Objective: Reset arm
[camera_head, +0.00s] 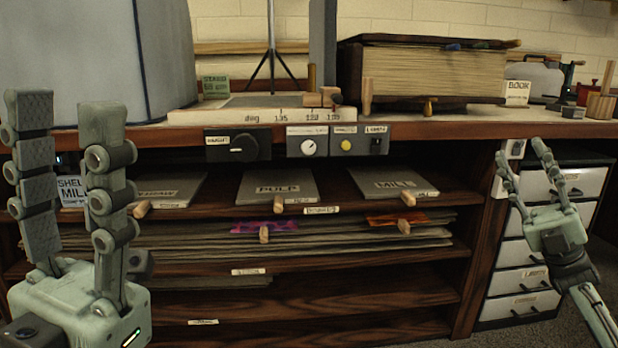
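My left gripper (66,105) is large and close at the left edge, upright, its two jointed fingers apart with nothing between them. It stands in front of the left part of the shelf unit. My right gripper (520,145) is at the right, its arm coming from the lower right corner. Its two fingers point up and left, spread apart and empty, in front of the drawer cabinet and below the worktop's edge. The lower part of my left arm is out of frame.
The wooden worktop (440,131) carries a thick book block (430,75), a grey cylinder (95,60) and a BOOK sign (516,93). Shelves (330,315) below hold labelled boards and paper stacks. A white drawer cabinet (528,278) stands at the right.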

